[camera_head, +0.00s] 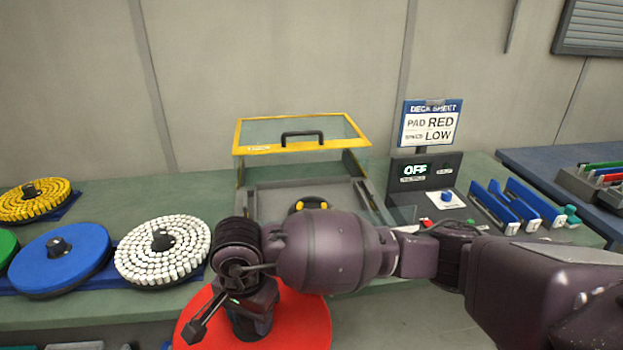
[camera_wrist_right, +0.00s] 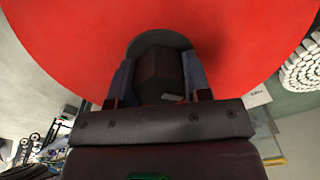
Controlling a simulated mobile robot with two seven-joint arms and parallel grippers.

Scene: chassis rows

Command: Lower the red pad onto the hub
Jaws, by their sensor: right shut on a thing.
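The red pad (camera_head: 300,322) is a large flat disc at the bottom centre of the head view, in front of the bench. It fills the top of the right wrist view (camera_wrist_right: 70,40). My right gripper (camera_wrist_right: 158,80) is shut on the pad's dark centre knob (camera_wrist_right: 160,66). In the head view my right arm and hand cover part of the pad. The hub (camera_head: 310,203), dark with yellow parts, sits in the grey bay behind my arm and is partly hidden by it. The pad is apart from the hub, nearer to me. My left gripper is not in view.
White (camera_head: 162,250), blue (camera_head: 60,258) and yellow (camera_head: 35,200) pads lie at the left. A raised clear cover with a yellow frame (camera_head: 300,148) stands over the bay. A control panel (camera_head: 428,180) reads OFF; the sign (camera_head: 431,125) says pad red, speed low. Blue holders (camera_head: 515,207) stand right.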

